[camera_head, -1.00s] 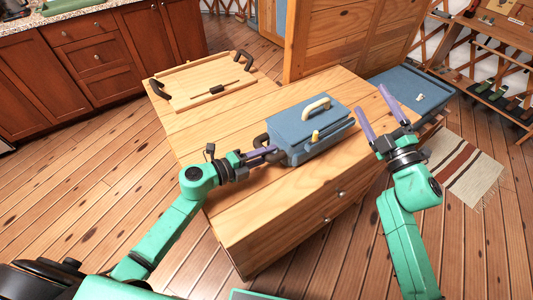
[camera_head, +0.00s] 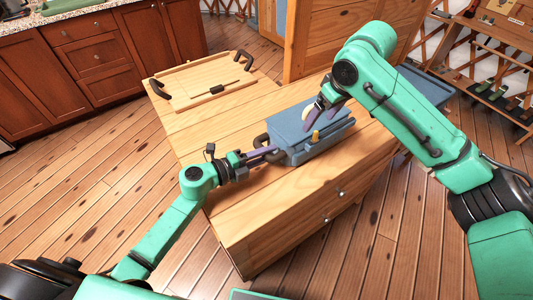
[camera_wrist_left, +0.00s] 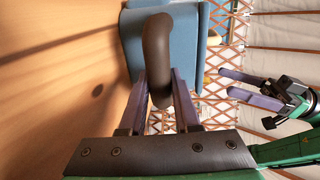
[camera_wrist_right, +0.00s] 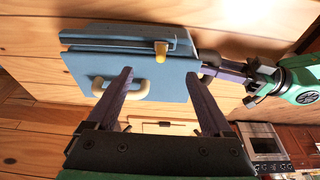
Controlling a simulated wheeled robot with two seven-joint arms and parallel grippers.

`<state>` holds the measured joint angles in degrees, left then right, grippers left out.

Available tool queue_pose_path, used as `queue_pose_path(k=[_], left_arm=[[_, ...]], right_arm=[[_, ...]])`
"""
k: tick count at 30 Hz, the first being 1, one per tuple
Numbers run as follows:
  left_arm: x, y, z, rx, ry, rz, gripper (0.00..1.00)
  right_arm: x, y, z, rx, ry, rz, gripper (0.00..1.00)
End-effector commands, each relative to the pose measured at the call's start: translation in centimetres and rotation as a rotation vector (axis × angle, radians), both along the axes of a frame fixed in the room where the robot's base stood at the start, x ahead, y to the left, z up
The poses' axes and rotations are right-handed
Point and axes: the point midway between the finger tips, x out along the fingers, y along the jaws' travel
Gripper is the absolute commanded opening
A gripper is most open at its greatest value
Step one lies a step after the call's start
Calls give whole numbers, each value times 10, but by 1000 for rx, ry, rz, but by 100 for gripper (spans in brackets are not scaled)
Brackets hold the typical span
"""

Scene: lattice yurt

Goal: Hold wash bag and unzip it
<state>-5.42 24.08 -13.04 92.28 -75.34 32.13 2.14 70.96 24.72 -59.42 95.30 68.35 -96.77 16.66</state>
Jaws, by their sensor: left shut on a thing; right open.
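The blue wash bag (camera_head: 290,130) lies on the wooden cabinet top, with a cream handle (camera_wrist_right: 135,92) on its upper face. A yellow zip pull (camera_head: 315,136) sits at its near long side; it also shows in the right wrist view (camera_wrist_right: 160,50). My left gripper (camera_head: 266,153) is shut on the dark loop handle (camera_wrist_left: 157,45) at the bag's left end. My right gripper (camera_head: 319,117) is open and empty above the bag, near the cream handle and zip pull. In the right wrist view its fingers (camera_wrist_right: 158,78) point at the bag, apart from the pull.
A wooden tray (camera_head: 195,88) with dark handles lies at the back left of the cabinet top (camera_head: 235,195). The top is clear in front of the bag. A blue box (camera_head: 425,85) stands behind my right arm. Red-brown kitchen cabinets (camera_head: 95,60) stand at the far left.

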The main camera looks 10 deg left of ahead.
Motion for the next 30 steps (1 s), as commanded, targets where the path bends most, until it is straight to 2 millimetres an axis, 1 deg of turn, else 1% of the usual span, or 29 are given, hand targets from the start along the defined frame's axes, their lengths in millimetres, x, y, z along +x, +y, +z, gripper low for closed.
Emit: queue_pose_path(k=[1,3,6,9,12,18,19,20,21,23,24,25,26,30], left_arm=[[-2,-1,-5,5,8,-4,0],[-2,-1,-5,5,8,-4,0],[-2,-1,-5,5,8,-4,0],[-2,-1,-5,5,8,-4,0],[-2,-1,-5,5,8,-4,0],[-2,-1,-5,5,8,-4,0],[-2,-1,-5,5,8,-4,0],[-2,-1,-5,5,8,-4,0],[-2,-1,-5,5,8,-4,0],[-2,-1,-5,5,8,-4,0],[-2,-1,-5,5,8,-4,0],[-2,-1,-5,5,8,-4,0],[-2,-1,-5,5,8,-4,0],[-2,-1,-5,5,8,-4,0]], right_arm=[[0,-1,-9,-1,2,-2,85],[0,-1,-21,-1,2,-1,85],[0,0,-36,2,1,0,85],[0,0,-46,3,-2,1,85],[0,0,-50,3,-3,2,85],[1,0,-51,3,-4,2,85],[1,0,-51,3,-4,2,81],[1,0,-51,3,-4,2,70],[1,0,-51,3,-4,2,54],[1,0,-50,3,-4,2,31],[1,0,-50,3,-4,2,16],[1,0,-50,3,-4,2,5],[1,0,-50,3,-4,2,0],[1,1,-50,3,-4,2,0]])
